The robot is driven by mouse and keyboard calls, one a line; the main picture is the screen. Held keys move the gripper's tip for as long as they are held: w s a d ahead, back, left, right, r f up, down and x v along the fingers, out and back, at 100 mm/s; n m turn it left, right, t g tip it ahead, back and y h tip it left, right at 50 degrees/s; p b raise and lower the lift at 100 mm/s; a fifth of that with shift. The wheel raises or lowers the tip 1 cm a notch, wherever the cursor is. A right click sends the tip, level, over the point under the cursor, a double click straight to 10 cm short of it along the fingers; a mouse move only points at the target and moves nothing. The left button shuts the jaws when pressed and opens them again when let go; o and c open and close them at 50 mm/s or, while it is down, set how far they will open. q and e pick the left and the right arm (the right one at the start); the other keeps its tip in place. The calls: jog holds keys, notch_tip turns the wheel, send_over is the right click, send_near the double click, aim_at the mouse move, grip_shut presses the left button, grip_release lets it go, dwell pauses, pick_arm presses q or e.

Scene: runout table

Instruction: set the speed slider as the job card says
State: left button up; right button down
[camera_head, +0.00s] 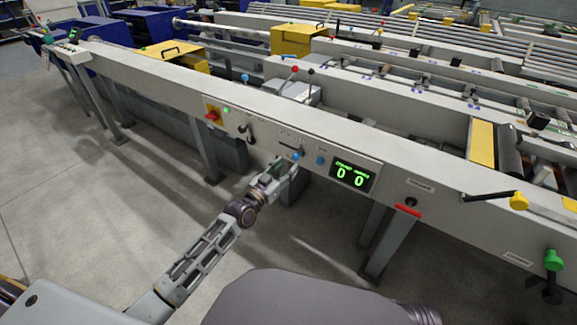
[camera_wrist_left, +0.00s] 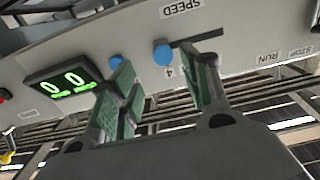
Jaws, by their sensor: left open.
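The speed slider's blue knob (camera_head: 296,155) sits on the front panel of the pale machine beam. In the left wrist view the slider knob (camera_wrist_left: 163,54) is at the left end of a dark slot, under an upside-down SPEED label (camera_wrist_left: 182,9) and beside a 4 mark. My left gripper (camera_head: 283,170) is open just in front of the panel. In the wrist view its green-padded fingers (camera_wrist_left: 166,80) stand on either side of the knob, apart from it. No readable job card shows. My right gripper is out of view.
A second blue knob (camera_head: 320,160) is close beside the slider, near a finger in the wrist view. A display (camera_head: 352,175) reads 0 and 0. A red switch on yellow (camera_head: 212,114) and a black lever (camera_head: 246,130) are left along the panel.

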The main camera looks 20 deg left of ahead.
pick_arm(q)
jog(key=shift+v, duration=2)
jog(key=shift+f, duration=0.15)
